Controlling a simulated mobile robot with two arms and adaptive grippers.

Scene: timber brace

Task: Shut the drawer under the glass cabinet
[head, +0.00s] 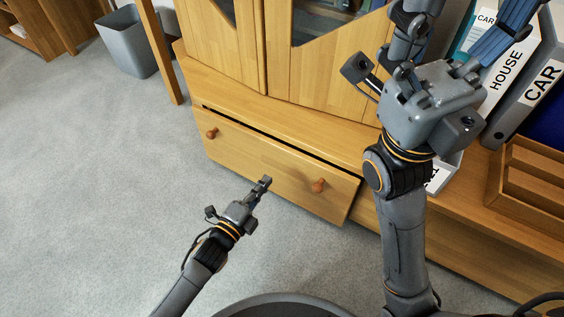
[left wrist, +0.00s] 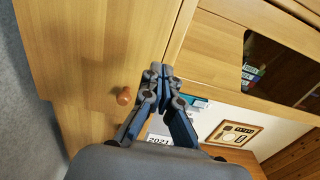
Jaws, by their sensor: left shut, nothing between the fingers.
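The wooden drawer (head: 265,165) sits under the glass cabinet (head: 285,60) and is pulled out a little. A dark gap shows along its top edge. Its front has two round orange-brown knobs, a left one (head: 212,133) and a right one (head: 319,185). My left gripper (head: 266,181) is shut and empty, in front of the drawer front between the knobs. I cannot tell whether it touches. In the left wrist view its fingertips (left wrist: 160,70) are together, with a knob (left wrist: 124,96) beside them. My right gripper (head: 465,12) is raised at the right, fingers spread, partly cut off.
Labelled binders (head: 530,85) and a wooden tray (head: 535,185) stand on the low ledge at the right. A grey bin (head: 130,42) stands at the upper left. The grey carpet (head: 95,190) left of and before the drawer is clear.

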